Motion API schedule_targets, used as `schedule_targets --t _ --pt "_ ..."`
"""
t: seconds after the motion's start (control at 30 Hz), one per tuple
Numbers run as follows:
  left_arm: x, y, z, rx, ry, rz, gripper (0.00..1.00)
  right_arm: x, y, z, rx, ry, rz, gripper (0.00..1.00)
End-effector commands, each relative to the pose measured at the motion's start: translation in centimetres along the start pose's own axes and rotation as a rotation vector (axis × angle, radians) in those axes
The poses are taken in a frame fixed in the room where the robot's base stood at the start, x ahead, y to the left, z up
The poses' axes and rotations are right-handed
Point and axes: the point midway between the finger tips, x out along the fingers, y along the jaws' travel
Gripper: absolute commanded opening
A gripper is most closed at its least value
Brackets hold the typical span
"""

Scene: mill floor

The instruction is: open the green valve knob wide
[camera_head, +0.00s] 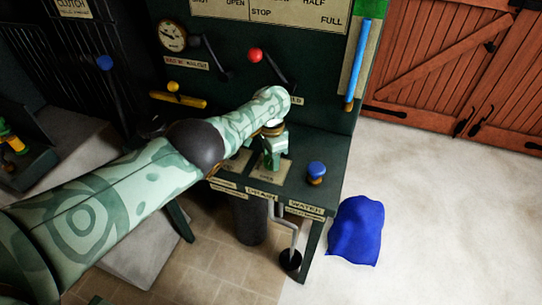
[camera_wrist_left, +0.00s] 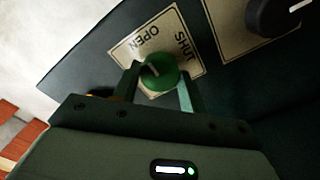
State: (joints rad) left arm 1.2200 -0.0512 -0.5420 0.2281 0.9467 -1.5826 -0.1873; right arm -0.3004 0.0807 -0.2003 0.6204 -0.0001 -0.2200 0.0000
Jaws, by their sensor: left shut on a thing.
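The green valve knob (camera_wrist_left: 160,76) sits on a cream plate (camera_wrist_left: 133,50) marked OPEN and SHUT in the left wrist view. A pale pointer mark shows on the knob's upper left, on the side of the word OPEN. My left gripper (camera_wrist_left: 158,84) has a finger on either side of the knob and is shut on it. In the head view my left gripper (camera_head: 272,158) reaches down onto the sloping dark green desk, over the plate, and hides the knob. My right gripper is not in view.
A blue knob (camera_head: 316,169) stands right of my gripper on the desk. A black knob (camera_wrist_left: 278,14) is close by in the wrist view. Behind stand a red-topped lever (camera_head: 255,56) and a yellow handle (camera_head: 178,99).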

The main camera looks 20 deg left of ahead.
Motion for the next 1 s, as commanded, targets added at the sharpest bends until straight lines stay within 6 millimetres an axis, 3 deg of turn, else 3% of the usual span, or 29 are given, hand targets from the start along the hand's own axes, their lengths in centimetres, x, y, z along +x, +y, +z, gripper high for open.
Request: schedule_targets --t 0.53,0.57,0.6,0.63,1.0 --pt "0.0 0.0 0.0 -0.026 0.001 0.001 0.20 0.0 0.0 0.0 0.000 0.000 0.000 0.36" --pt "0.0 0.0 0.0 -0.026 0.001 0.001 0.48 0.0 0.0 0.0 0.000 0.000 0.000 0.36" --pt "0.0 0.0 0.0 -0.025 0.001 0.001 0.59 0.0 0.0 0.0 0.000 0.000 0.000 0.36" --pt "0.0 0.0 0.0 -0.025 0.001 0.001 0.64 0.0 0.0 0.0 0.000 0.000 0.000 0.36" --pt "-1.0 0.0 0.0 -0.024 0.002 -0.001 0.64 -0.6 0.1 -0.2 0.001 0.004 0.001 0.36"
